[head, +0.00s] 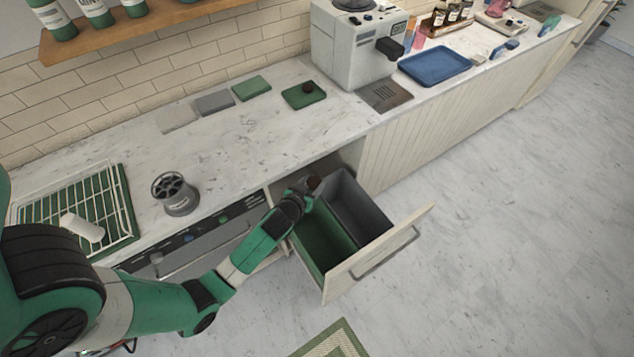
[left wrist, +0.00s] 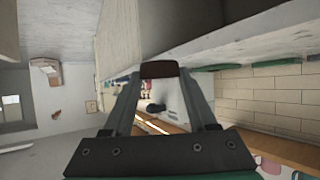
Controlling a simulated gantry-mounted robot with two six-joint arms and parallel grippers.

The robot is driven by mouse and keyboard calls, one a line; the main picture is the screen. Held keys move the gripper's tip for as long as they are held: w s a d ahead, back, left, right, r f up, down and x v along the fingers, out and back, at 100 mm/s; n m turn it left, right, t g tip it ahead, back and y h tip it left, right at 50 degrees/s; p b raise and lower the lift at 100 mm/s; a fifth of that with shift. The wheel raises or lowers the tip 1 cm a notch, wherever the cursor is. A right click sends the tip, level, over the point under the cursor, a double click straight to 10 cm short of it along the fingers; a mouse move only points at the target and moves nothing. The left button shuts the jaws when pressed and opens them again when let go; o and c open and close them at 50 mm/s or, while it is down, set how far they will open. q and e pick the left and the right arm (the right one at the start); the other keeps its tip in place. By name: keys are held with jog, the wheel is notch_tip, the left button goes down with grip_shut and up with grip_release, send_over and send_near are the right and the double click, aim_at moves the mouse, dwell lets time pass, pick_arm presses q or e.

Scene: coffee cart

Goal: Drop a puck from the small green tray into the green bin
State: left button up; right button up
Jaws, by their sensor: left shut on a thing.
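The small green tray (head: 292,99) lies on the marble counter with one dark brown puck (head: 308,87) on it. The green bin (head: 322,241) sits in the pulled-out drawer, on its left side. My left gripper (head: 309,188) is over the back end of the drawer, near the counter's front edge. It is shut on another dark brown puck (head: 314,182), held above the bins near the back of the green bin. The held puck (left wrist: 160,69) also shows between the fingertips in the left wrist view. My right gripper is in neither view.
A grey bin (head: 361,210) stands right of the green bin, behind the drawer front (head: 378,252). A grey round stand (head: 177,196) and a wire rack (head: 80,205) are on the left counter. A coffee machine (head: 352,45) and blue tray (head: 436,65) stand right. Open floor lies right of the drawer.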

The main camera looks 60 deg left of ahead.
pick_arm(q)
jog(key=shift+a+f, duration=0.1)
jog(key=shift+a, duration=0.2)
jog(key=shift+w+a, duration=0.15)
jog(key=shift+a, duration=0.2)
jog(key=shift+a+f+b, duration=0.1)
jog(key=shift+f+b, duration=0.05)
jog(key=shift+b, duration=0.15)
notch_tip(320, 180, down, 5)
jog(key=b, duration=0.4)
jog(key=shift+f+b, duration=0.2)
jog(key=shift+b, duration=0.2)
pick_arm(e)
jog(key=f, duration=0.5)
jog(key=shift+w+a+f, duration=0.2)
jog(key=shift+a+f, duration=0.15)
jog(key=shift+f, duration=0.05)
pick_arm(q)
jog(key=o, duration=1.4)
jog(key=shift+d, duration=0.2)
